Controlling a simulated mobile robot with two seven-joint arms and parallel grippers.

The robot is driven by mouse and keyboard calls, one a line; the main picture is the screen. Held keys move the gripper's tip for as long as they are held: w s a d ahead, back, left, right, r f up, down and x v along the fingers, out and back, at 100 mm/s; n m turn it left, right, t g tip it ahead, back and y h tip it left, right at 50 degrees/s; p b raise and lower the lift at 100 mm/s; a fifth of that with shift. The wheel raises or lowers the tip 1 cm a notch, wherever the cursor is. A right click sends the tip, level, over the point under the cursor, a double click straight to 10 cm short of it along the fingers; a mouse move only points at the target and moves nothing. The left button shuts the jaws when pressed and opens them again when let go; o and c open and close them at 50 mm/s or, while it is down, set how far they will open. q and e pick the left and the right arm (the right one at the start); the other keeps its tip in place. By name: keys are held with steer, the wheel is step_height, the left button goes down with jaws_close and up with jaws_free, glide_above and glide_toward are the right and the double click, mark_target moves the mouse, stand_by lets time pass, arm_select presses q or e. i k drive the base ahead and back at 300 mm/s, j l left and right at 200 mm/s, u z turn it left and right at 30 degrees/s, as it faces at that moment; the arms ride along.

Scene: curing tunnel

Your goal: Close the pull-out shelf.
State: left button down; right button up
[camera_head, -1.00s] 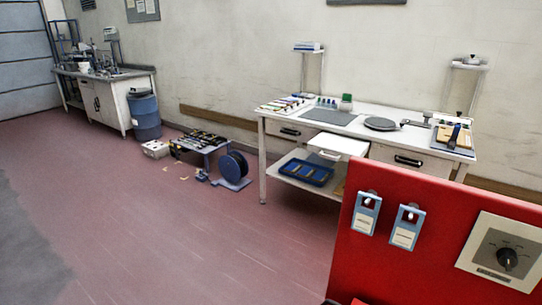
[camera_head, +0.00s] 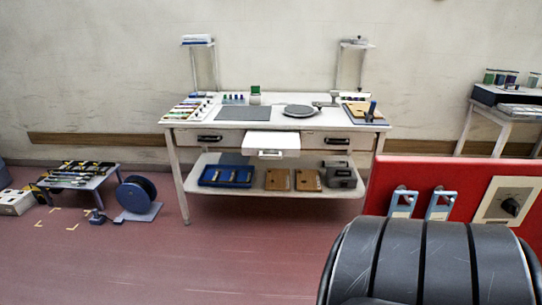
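The white pull-out shelf (camera_head: 271,145) sticks out from the front of the white workbench (camera_head: 185,193), in the middle between two drawers. It has a small handle on its front face and its top is bare. The left drawer (camera_head: 211,138) and the right drawer (camera_head: 337,141) are flush with the bench front. Neither of my grippers shows in the head view, so nothing of mine is seen touching the shelf.
The bench's lower shelf holds a blue tray (camera_head: 226,176), brown boards (camera_head: 279,180) and a grey box (camera_head: 341,175). A red panel (camera_head: 400,170) with a dial stands at the near right. A low table (camera_head: 84,180) and a cable reel (camera_head: 137,194) are at left. Floor before the bench is clear.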

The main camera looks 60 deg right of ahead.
mark_target(266, 144)
steer(key=i+l+z, duration=0.15)
steer(key=z, duration=0.3)
steer(key=i+z, duration=0.65)
steer(key=z, duration=0.2)
steer(key=i+j+z, duration=0.1)
steer(key=i+z, duration=0.15)
steer(key=z, duration=0.2)
